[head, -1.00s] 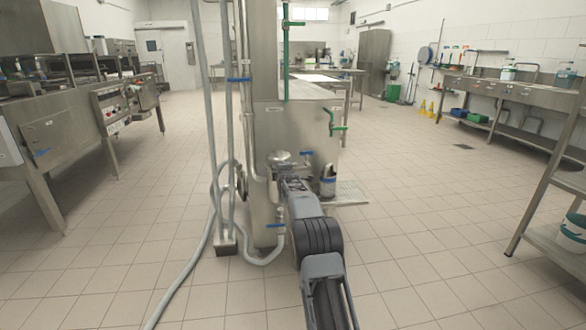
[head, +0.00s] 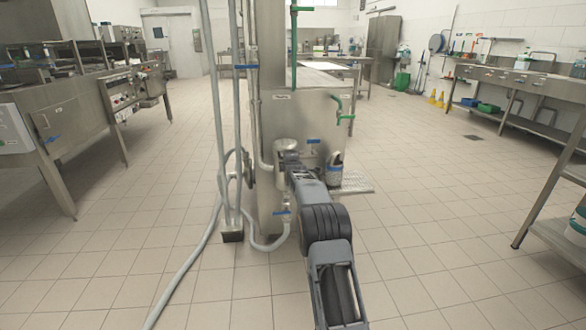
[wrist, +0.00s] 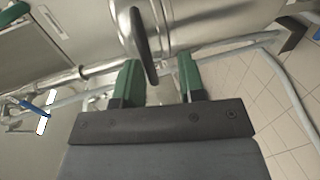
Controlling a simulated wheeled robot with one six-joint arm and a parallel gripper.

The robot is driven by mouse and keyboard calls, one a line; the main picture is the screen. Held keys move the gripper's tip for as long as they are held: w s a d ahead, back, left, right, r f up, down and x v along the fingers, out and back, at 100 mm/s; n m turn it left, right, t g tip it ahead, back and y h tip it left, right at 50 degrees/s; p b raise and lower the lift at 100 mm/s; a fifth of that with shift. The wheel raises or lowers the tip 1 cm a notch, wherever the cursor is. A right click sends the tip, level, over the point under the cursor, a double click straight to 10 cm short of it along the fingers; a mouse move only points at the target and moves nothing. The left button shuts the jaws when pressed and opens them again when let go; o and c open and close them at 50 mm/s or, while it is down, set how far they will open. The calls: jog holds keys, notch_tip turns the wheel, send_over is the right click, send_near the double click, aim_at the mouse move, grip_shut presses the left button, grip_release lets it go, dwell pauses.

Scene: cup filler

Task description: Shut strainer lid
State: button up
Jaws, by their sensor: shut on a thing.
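The strainer (head: 286,145) is a small round steel body on the front of the tall steel machine. My gripper (head: 289,160) reaches up to its front, and my arm hides part of it. In the wrist view, my two green-tipped fingers (wrist: 160,80) stand either side of a dark bar-shaped lid handle (wrist: 145,48), which lies close to the left finger. Shiny curved steel (wrist: 187,20) lies just beyond the fingers. My gripper is shut on the handle. The lid's rim is not clear in either view, so I cannot tell how far open it stands.
A grey hose (head: 197,250) runs down to the floor left of the machine. A small steel canister (head: 334,172) stands right of my gripper. The tiled floor is open on both sides.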

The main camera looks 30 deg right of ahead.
jog(key=p+v, duration=0.2)
jog(key=v, duration=1.1)
jog(key=s+a+r+m+g+y+p, duration=0.2)
jog(key=s+a+r+m+g+p, duration=0.1)
jog(key=s+a+r+p, duration=0.55)
jog(key=s+a+r+m+g+y+p, duration=0.15)
jog(key=s+a+r+m+p, duration=0.35)
jog(key=r+p, duration=0.55)
jog(key=s+a+r+m+g+p, duration=0.2)
jog(key=s+r+p, duration=0.1)
jog(key=s, duration=0.4)
jog(key=s+a+r+m+g+y+p, duration=0.1)
jog(key=s+a+r+m+g+p, duration=0.1)
jog(key=s+p, duration=0.4)
jog(key=s+a+r+m+g+p, duration=0.2)
jog(key=s+r+p, duration=0.3)
jog(key=s, duration=0.5)
jog(key=shift+a+r+g+y, duration=0.15)
jog(key=shift+a+g+y, duration=0.2)
jog(key=shift+a, duration=0.4)
